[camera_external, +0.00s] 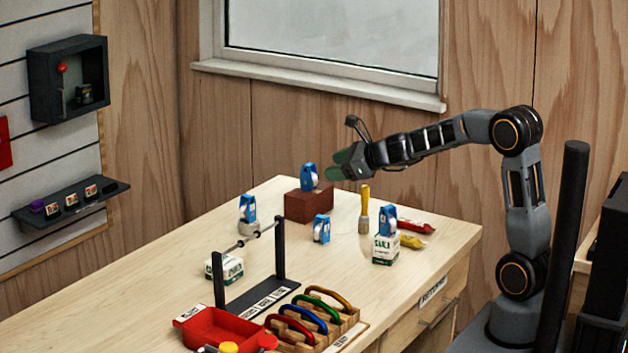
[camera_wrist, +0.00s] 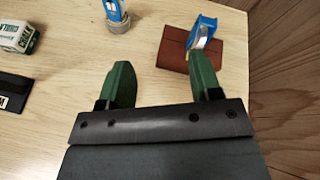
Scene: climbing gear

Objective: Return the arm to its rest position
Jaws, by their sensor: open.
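My gripper (camera_external: 342,164) is at the end of the arm, stretched out to the left over the table, above and just right of the brown block. Its green fingers are apart with nothing between them, as the wrist view (camera_wrist: 160,85) also shows. My arm (camera_external: 430,140) rises from its base at the right and reaches level across the table's back part. A blue and white device (camera_external: 309,177) stands on the brown block (camera_external: 308,204); in the wrist view the device (camera_wrist: 202,35) lies beyond the right finger, and a gap between them cannot be judged.
On the table (camera_external: 300,270) stand other blue devices (camera_external: 321,229), a brush (camera_external: 365,210), white boxes (camera_external: 383,248), red and yellow packets (camera_external: 410,225), a black rack (camera_external: 280,250), a red tray (camera_external: 215,328) and a wooden holder with coloured carabiners (camera_external: 320,325). A window ledge (camera_external: 320,85) is behind.

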